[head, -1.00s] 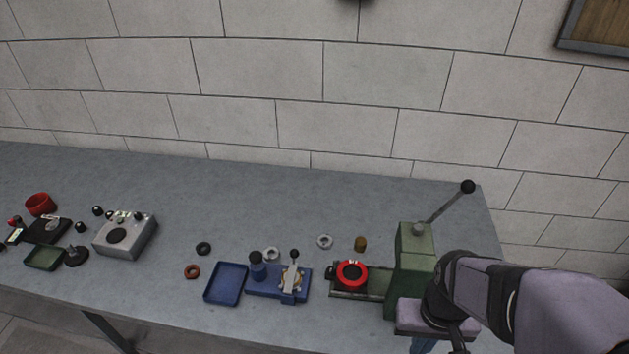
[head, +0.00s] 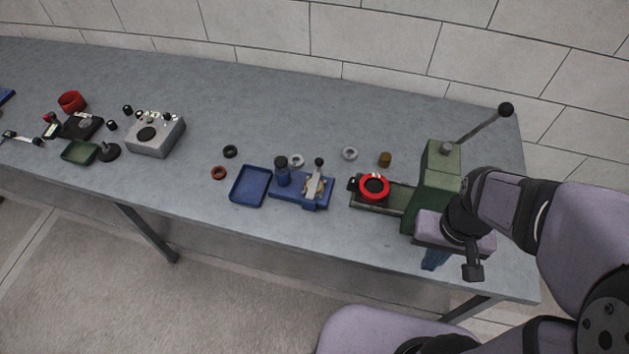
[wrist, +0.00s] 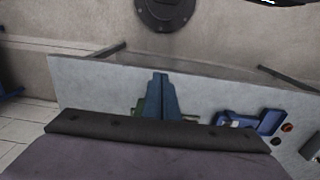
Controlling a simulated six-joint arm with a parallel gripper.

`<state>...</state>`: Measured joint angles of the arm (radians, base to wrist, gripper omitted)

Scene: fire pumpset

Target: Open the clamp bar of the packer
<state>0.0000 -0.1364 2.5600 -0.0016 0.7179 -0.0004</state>
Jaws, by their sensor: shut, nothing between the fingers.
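I take the packer to be the blue fixture (head: 290,198) near the bench's middle front. A pale clamp bar (head: 313,181) with a black knob lies across a tan round piece on it. A dark blue post (head: 282,172) stands at its left end. My gripper (head: 433,262) is at the right, by the bench's front edge in front of the green press, well apart from the packer. Its blue fingers also show in the wrist view (wrist: 160,98), together and empty. Blue objects on the bench show right of them there; I cannot clearly tell the packer among them.
A blue tray (head: 248,186) is left of the packer. Loose rings lie behind. A grey box (head: 156,134) stands farther left.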

